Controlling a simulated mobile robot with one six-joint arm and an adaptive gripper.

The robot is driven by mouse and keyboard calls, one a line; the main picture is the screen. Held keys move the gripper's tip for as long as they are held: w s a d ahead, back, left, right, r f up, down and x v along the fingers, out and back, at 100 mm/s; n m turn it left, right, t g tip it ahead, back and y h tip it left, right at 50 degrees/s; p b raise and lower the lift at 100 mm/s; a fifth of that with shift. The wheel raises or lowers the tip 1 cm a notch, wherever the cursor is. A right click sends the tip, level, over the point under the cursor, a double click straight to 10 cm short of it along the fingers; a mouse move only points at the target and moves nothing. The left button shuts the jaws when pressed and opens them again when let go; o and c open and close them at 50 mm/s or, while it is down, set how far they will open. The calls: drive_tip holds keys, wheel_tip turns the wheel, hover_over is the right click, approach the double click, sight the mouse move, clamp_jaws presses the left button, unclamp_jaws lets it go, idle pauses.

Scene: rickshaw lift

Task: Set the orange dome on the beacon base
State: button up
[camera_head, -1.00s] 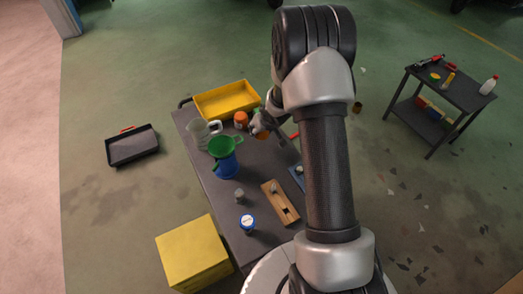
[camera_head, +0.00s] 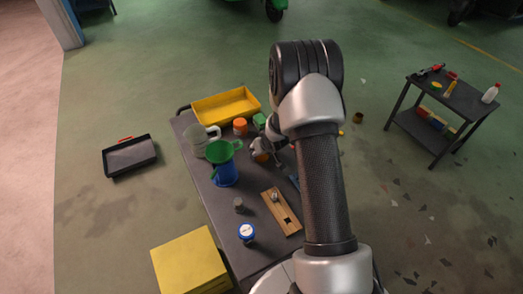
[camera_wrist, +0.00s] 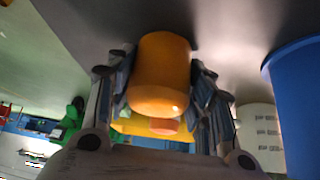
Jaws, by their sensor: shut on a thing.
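The orange dome (camera_wrist: 160,75) fills the middle of the wrist view, between the two fingers of my gripper (camera_wrist: 161,90). My gripper is shut on it. The arm covers part of the table's right side. I cannot make out the beacon base for certain in either view; it may be hidden behind the arm. I cannot tell the dome's exact height above the table.
A blue container with a green funnel (camera_head: 223,151) and a clear jug (camera_head: 203,138) stand left of my gripper. An orange cup (camera_head: 240,126), a green block (camera_head: 259,120) and a yellow bin (camera_head: 226,106) are behind. A wooden block (camera_head: 281,212) lies nearer the front.

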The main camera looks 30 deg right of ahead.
drive_tip(key=o, duration=1)
drive_tip(key=shift+f, duration=0.15)
drive_tip(key=shift+o, duration=0.2)
